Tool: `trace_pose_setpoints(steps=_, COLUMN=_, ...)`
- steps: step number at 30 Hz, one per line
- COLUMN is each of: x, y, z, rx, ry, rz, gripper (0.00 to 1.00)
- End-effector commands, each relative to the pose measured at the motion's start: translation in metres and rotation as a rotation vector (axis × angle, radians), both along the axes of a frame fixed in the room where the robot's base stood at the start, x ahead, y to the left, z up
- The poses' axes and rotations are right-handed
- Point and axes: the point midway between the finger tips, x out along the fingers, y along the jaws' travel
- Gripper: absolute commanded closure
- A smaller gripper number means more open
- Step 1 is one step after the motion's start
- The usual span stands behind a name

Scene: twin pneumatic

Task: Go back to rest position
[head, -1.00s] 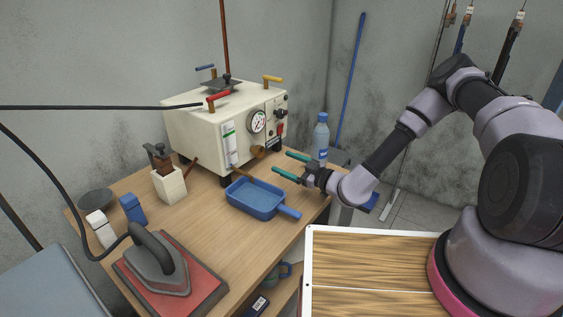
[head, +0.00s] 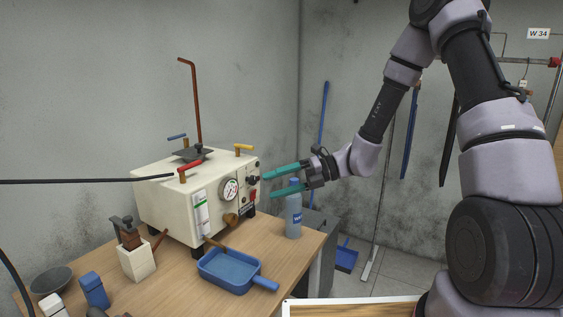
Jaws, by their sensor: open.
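My gripper (head: 268,185) is open and empty, its two teal fingers pointing left. It is raised in front of the right end of the cream pneumatic machine (head: 163,203), near its switches. The lower finger passes in front of the cap of a blue-capped water bottle (head: 293,217); whether it touches the bottle cannot be told. My arm comes in from the right, bent high.
A blue dustpan-like tray (head: 236,272) lies on the wooden table (head: 185,290). A cream block (head: 137,262) with a dark tool, a blue block (head: 94,290) and a grey bowl (head: 51,280) stand at left. A blue broom (head: 323,130) leans behind.

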Motion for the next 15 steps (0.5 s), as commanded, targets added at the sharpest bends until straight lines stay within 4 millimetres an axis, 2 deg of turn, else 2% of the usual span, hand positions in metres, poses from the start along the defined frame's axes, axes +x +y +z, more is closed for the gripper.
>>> trace_pose_setpoints(steps=1, x=-0.006, y=-0.008, z=0.013, rx=-0.038, ry=-0.12, rz=0.056, gripper=0.17)
trace_pose_setpoints(steps=8, x=-0.033, y=-0.052, z=0.057, rx=-0.214, ry=-0.652, rz=0.339, gripper=0.17)
trace_pose_setpoints(steps=15, x=-0.058, y=-0.106, z=0.103, rx=-0.408, ry=-1.159, rz=0.659, gripper=0.17)
